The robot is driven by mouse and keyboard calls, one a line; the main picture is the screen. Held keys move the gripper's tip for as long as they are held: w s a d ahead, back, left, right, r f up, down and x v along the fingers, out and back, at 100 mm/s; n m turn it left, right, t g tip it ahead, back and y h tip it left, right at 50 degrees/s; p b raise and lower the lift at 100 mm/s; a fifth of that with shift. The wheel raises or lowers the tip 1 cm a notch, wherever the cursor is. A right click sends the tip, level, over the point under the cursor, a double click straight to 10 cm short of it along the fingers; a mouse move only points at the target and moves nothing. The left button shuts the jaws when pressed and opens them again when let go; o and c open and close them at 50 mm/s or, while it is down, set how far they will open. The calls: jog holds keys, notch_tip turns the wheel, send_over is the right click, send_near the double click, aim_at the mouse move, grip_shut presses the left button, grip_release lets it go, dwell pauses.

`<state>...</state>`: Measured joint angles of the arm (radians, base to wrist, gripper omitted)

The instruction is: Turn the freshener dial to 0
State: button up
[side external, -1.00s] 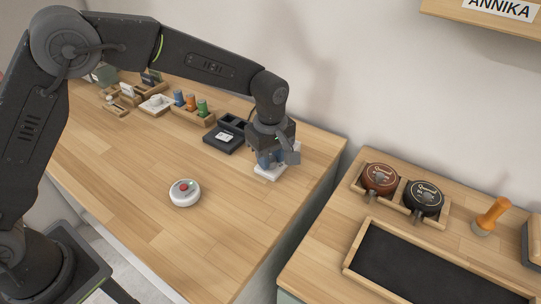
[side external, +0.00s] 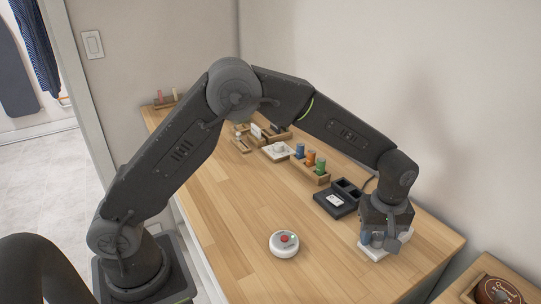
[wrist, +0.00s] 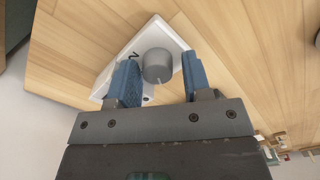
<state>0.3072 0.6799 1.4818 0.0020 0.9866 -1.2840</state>
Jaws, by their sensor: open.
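A grey round dial (wrist: 157,66) with a pale pointer line sits on a white base (wrist: 150,32) in the wrist view. A dark mark like a 2 shows on the base beside it; other marks are hidden. I cannot read a label naming it as the freshener. My gripper (wrist: 160,78) is open, its blue fingers on either side of the dial, with a gap visible at least on the right. In the side view my gripper (side external: 379,238) is low over the white base (side external: 377,256), hiding the dial.
A black tray (side external: 327,205) stands just left of my gripper. A round white device with a red button (side external: 284,244) lies on the table (side external: 235,215). A rack of coloured bottles (side external: 311,164) and a white unit (side external: 277,151) stand farther back.

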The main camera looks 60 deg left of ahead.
aim_at(377, 237)
jog(key=m, duration=0.5)
jog(key=shift+w+d+r, duration=0.15)
jog(key=shift+d, duration=0.05)
jog(key=m, duration=0.4)
jog(key=shift+m, duration=0.3)
notch_tip(377, 237, up, 14)
jog(key=s+a+r+t, duration=0.2)
jog(key=s+a, duration=0.4)
jog(key=s, duration=0.4)
jog(key=s+a+r+m+t, duration=0.1)
jog(key=s+a+r+t, duration=0.1)
jog(key=s+a+r, duration=0.2)
jog(key=shift+s+a, duration=1.75)
jog(key=shift+s, duration=1.6)
